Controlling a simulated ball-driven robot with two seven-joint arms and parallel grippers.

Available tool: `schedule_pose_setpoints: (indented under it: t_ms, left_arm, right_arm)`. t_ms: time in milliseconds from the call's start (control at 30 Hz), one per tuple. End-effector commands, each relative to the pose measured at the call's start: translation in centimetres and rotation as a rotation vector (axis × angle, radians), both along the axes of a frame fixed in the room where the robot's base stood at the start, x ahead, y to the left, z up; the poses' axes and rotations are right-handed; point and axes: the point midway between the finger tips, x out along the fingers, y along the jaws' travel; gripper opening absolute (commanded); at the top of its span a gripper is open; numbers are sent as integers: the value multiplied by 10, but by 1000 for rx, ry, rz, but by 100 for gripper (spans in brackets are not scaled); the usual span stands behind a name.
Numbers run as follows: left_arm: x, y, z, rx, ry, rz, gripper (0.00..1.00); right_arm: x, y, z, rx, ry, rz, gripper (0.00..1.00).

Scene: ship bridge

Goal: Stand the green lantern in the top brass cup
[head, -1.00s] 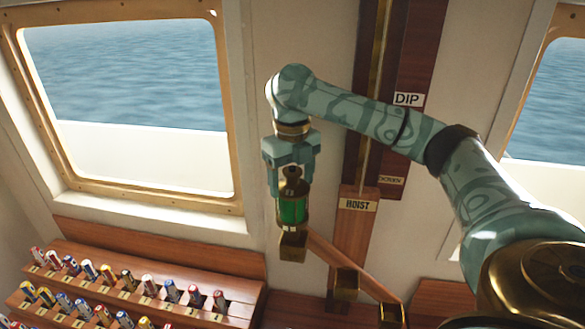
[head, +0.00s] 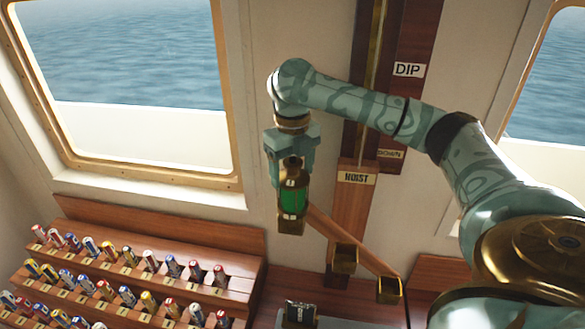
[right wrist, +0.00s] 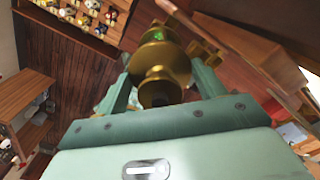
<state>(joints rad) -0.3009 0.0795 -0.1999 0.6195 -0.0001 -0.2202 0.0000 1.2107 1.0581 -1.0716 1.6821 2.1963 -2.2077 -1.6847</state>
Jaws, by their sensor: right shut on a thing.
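The green lantern (head: 293,197), green glass with brass ends, hangs upright in my right gripper (head: 291,160), which is shut on its upper part. In the right wrist view the lantern (right wrist: 160,70) shows brass between the fingers. The top brass cup (head: 291,228) is at the upper left end of a slanted wooden arm, directly below the lantern. The lantern's lower end overlaps the cup's rim; I cannot tell whether it is inside or in front. My left gripper is not in view.
The slanted wooden arm (head: 325,228) carries a middle brass cup (head: 344,259) and a lowest one (head: 389,290), on a post marked HOIST (head: 356,178). A wooden rack (head: 235,262) of several coloured rolls stands at left. A small dark object (head: 299,311) sits at bottom centre.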

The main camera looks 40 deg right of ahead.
Motion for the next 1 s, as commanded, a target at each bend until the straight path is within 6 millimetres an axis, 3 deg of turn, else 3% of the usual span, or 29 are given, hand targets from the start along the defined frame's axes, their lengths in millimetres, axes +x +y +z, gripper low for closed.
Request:
schedule_pose_setpoints:
  t_ms: [67,100,167,200,567,667,1000]
  left_arm:
    - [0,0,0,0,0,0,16]
    - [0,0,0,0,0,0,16]
    - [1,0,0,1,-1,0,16]
    - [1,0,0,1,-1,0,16]
    - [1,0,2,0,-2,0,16]
    - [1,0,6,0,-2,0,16]
    - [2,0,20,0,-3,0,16]
  right_arm:
    - [0,0,1,1,-2,0,12]
    - [0,0,1,1,-2,0,75]
    - [0,0,1,1,-2,0,92]
    - [0,0,1,0,-1,0,95]
    - [0,0,9,1,-1,0,95]
    - [1,0,27,1,-3,0,95]
    - [1,0,118,0,-8,0,95]
